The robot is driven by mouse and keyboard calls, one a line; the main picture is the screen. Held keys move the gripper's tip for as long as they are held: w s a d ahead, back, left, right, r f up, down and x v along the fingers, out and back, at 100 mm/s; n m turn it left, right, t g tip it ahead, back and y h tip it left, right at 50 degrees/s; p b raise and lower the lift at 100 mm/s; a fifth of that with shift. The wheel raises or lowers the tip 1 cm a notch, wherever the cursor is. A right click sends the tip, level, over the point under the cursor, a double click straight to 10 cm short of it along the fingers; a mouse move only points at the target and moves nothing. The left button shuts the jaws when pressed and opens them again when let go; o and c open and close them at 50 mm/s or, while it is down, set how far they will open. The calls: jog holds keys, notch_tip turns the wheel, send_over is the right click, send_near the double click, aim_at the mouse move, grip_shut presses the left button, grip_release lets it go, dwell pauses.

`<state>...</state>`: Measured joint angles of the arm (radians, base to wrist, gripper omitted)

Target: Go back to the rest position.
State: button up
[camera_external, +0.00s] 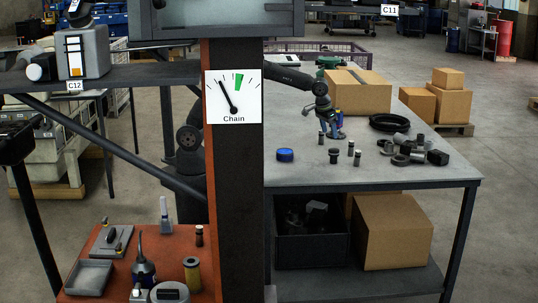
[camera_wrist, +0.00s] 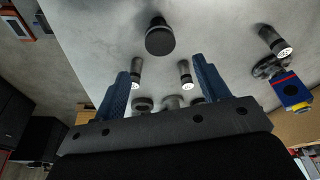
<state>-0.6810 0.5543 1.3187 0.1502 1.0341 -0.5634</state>
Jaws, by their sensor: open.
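My gripper (camera_wrist: 163,80) is in the wrist view, with its two blue fingers spread apart and nothing between their tips. In the external view my arm comes out from behind the dark post, and its wrist end is above the grey workbench (camera_external: 430,181). Small dark cylindrical parts (camera_external: 334,155) stand on the bench below it. In the wrist view a dark round-topped part (camera_wrist: 160,40) is beyond the fingertips, and two small cylinders (camera_wrist: 186,72) with light ends show near the fingers. The exact gap between gripper and parts cannot be told.
A post with a Chain gauge (camera_external: 233,97) stands in front of my arm. A red table (camera_external: 120,270) holds tools.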

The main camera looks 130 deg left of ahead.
aim_at(335, 149)
jog(key=x, duration=1.2)
jog(key=shift+d+f, duration=0.1)
jog(key=shift+f, duration=0.1)
notch_tip(335, 149, up, 2)
jog(key=shift+r, duration=0.95)
